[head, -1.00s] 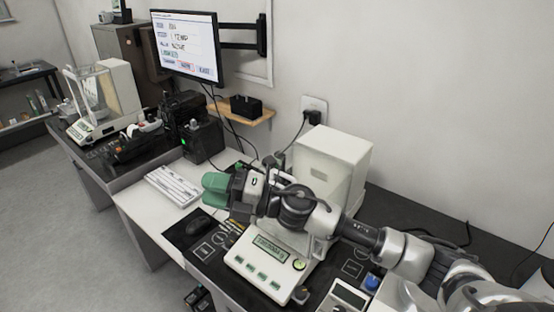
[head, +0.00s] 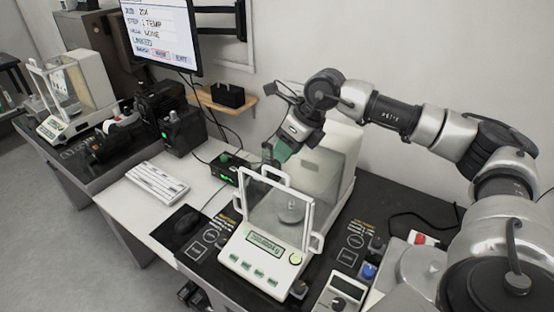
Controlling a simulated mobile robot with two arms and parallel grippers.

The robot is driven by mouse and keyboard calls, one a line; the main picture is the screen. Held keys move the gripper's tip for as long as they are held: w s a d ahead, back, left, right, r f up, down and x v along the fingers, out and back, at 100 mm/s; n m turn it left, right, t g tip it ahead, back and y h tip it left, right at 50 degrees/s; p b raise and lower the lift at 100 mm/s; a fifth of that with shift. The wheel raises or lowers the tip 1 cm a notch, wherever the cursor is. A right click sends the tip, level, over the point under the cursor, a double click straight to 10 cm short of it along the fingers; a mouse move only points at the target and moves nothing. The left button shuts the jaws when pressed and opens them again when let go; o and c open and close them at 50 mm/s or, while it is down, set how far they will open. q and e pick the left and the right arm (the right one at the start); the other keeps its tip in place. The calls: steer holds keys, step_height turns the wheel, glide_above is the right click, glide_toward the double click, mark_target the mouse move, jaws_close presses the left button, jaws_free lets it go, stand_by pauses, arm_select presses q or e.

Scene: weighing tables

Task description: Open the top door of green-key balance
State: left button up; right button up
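The green-key balance (head: 262,268) stands on the dark mat in the head view, with several green keys and a lit display. Its clear draft chamber (head: 278,205) has pale frames around a round pan (head: 291,210). A pale handle (head: 273,174) is at the upper front edge, and another handle (head: 317,243) is on the right side. I cannot tell exactly how the top door stands. My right gripper (head: 279,151) points down, with green fingertips above and behind the upper handle. Its fingers partly hide each other, so its opening is unclear. My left gripper is out of view.
The balance's white rear housing (head: 332,165) stands close behind the chamber. A small black box with green lights (head: 230,168) is at its left. A grey device (head: 342,294) stands at front right.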

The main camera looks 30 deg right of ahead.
steer(key=shift+p+x, duration=0.65)
steer(key=shift+x, duration=2.1)
jaws_close()
